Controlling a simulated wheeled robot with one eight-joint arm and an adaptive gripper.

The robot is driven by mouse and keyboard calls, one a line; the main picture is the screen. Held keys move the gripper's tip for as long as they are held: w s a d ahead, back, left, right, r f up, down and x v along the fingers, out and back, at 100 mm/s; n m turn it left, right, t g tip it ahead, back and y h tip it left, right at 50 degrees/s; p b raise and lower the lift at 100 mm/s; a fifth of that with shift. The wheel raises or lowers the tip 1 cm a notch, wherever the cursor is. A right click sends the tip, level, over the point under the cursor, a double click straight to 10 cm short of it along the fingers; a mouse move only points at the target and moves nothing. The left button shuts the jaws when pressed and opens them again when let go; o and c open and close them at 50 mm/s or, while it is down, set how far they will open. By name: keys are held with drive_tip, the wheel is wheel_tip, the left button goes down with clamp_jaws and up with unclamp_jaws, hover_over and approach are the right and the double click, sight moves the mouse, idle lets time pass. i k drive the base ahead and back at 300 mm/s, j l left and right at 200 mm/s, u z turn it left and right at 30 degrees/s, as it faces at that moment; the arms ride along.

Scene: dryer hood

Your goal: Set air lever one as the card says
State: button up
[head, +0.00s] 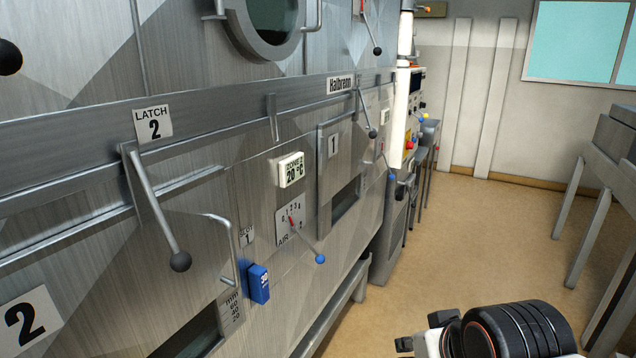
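A near air lever (308,246) with a blue ball slants down to the right from a scale plate (285,212) on the metal front. The plate reads AIR, apparently with a 2, and has a row of small numbers; a red pointer sits at the pivot. A farther lever with a blue ball (391,176) hangs along the same front, near the door marked 1; its label and scale are too small to read. I cannot make out the card. Black and white parts of my arm show at the bottom right. My gripper is not in view.
A latch lever (160,215) with a black ball, labelled LATCH 2, and a bent handle (228,245) jut from the front. A blue box (259,284) sits below. A grey table (610,170) stands at the right; open floor (470,240) lies between.

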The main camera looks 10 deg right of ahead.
sight(391, 176)
drive_tip(key=i+l, duration=1.7)
drive_tip(key=i, duration=1.25)
